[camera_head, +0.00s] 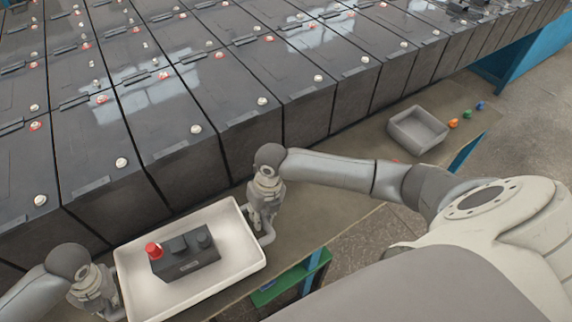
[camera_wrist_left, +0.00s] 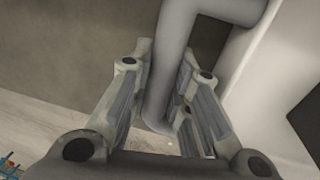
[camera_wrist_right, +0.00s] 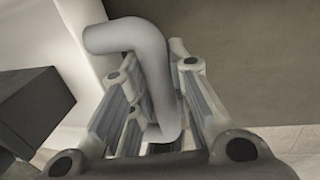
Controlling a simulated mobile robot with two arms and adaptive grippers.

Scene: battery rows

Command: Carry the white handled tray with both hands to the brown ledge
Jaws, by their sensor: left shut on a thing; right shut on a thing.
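The white handled tray (camera_head: 236,262) is at the lower left of the head view, in front of the battery row. A dark box (camera_head: 187,257) with a red knob (camera_head: 153,250) rests in it. My left gripper (camera_head: 110,303) is shut on the tray's left handle, and the grey handle bar (camera_wrist_left: 172,65) passes between its fingers in the left wrist view. My right gripper (camera_head: 263,228) is shut on the right handle, whose bar (camera_wrist_right: 150,65) shows between its fingers in the right wrist view. The brown ledge (camera_head: 325,190) runs along the batteries; I cannot tell whether the tray touches it.
A grey open bin (camera_head: 417,130) stands on the ledge to the right, beside small orange (camera_head: 453,123), green (camera_head: 468,114) and blue (camera_head: 480,105) items. Large dark batteries (camera_head: 240,100) fill the back. A green shelf (camera_head: 290,278) lies lower, below the ledge edge.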

